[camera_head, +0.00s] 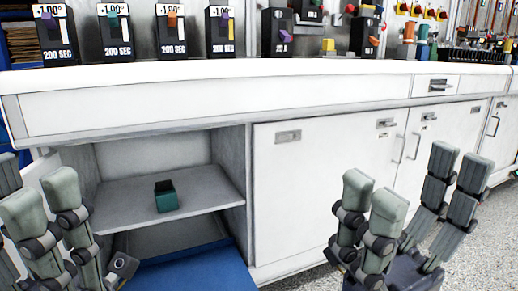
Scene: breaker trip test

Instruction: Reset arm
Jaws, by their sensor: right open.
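My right gripper (413,198) is open and empty at the lower right, in front of the white cabinet doors (323,185). My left gripper (27,195) is at the lower left, partly cut off by the picture's edge, in front of the open cabinet bay; its opening is unclear. Several black breaker test units (115,35) with coloured levers and "200 SEC" labels stand along the bench top (220,72). Another black unit (277,34) with a purple lever stands right of them. I cannot tell which part is the reset arm.
A small dark green box (166,195) sits on the shelf (110,212) of the open bay. A blue surface (195,272) lies below it. Yellow, orange and red parts (408,32) crowd the back right. Speckled floor (485,240) shows at right.

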